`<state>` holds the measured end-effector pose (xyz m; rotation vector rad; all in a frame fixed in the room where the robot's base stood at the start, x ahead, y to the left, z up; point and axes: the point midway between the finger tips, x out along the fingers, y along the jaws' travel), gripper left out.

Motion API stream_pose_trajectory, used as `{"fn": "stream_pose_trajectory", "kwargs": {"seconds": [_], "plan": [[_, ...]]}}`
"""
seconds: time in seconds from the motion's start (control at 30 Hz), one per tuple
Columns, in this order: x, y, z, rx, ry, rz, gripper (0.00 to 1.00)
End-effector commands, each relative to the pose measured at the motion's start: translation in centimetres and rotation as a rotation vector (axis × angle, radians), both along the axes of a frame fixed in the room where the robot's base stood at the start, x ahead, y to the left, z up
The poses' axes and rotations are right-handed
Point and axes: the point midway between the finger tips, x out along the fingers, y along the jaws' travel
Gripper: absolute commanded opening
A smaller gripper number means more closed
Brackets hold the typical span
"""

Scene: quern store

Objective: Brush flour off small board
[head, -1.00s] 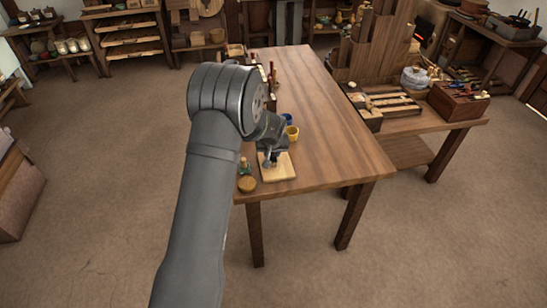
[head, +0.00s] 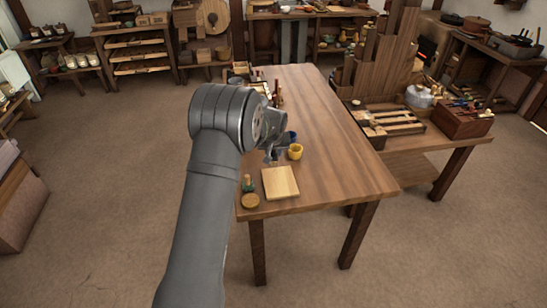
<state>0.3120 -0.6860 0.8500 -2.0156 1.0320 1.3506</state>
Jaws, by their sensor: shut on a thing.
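A small pale wooden board (head: 281,183) lies flat near the table's front left corner. Its top looks evenly pale, and I cannot make out flour on it at this size. My gripper (head: 271,157) is beyond the board's far edge, beside a yellow cup and a blue cup. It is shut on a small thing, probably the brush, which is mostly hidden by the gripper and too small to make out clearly. My forearm covers part of the table's left side.
The yellow cup (head: 295,152) and blue cup (head: 291,138) stand just beyond the board. A small green item with a wooden top (head: 248,184) and a round wooden disc (head: 250,201) are left of it. The wooden table (head: 340,165) is clear to the right.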

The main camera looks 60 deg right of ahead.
Motion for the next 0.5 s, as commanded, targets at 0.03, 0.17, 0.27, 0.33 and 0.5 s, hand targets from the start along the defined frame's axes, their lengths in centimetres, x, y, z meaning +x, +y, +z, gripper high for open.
{"fn": "stream_pose_trajectory", "kwargs": {"seconds": [0.03, 0.17, 0.27, 0.33, 0.5], "plan": [[0.0, 0.0, 0.5, 0.000, 0.000, 0.000, 0.09], [0.0, 0.0, 1.7, -0.002, -0.001, 0.000, 0.09], [0.0, 0.0, 2.5, 0.000, 0.000, 0.000, 0.09], [0.0, 0.0, 2.9, 0.000, 0.000, 0.000, 0.09], [0.0, 0.0, 3.4, 0.000, 0.000, 0.000, 0.09]]}}
